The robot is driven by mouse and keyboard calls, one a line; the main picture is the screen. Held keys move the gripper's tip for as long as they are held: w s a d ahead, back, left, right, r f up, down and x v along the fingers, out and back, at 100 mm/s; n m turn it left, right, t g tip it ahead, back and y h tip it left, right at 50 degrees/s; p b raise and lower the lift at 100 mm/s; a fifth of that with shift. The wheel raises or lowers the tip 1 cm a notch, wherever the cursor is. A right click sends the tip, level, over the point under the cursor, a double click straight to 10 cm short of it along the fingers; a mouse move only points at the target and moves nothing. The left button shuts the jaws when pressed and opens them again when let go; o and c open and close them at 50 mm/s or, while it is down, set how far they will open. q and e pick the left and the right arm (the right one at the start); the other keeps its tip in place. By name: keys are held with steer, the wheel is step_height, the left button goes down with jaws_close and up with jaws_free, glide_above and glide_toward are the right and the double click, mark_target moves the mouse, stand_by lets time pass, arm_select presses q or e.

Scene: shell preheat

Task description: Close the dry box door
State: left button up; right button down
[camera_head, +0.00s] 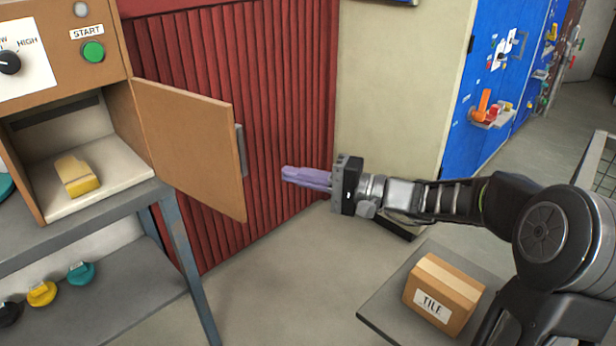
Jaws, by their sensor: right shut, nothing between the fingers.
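The dry box (117,46) stands on a grey bench at the left, with a HIGH dial and a green START button on its front. Its brown door (188,148) is hinged at the right side of the opening and stands wide open, swung out to the right. A grey handle (241,150) is on the door's free edge. A yellow block (77,176) lies inside the box. My right gripper (287,175), with purple fingers, is shut and empty. It points left and appears a little right of the handle, apart from it. My left gripper is not in view.
A TILE carton (444,292) sits on a grey surface (385,297) at the lower right. The bench's lower shelf (110,312) holds several coloured round items. A red ribbed panel (290,110) stands behind the door. Blue cabinets (488,75) stand at the back right.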

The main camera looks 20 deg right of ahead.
mark_target(244, 165)
steer(key=x, duration=0.5)
steer(key=shift+w+a, duration=0.15)
steer(key=shift+a, duration=0.1)
steer(key=s+a, duration=0.2)
steer(key=a, duration=0.1)
steer(key=shift+a+p, duration=0.15)
steer(key=shift+p, duration=0.2)
steer(key=shift+f, duration=0.1)
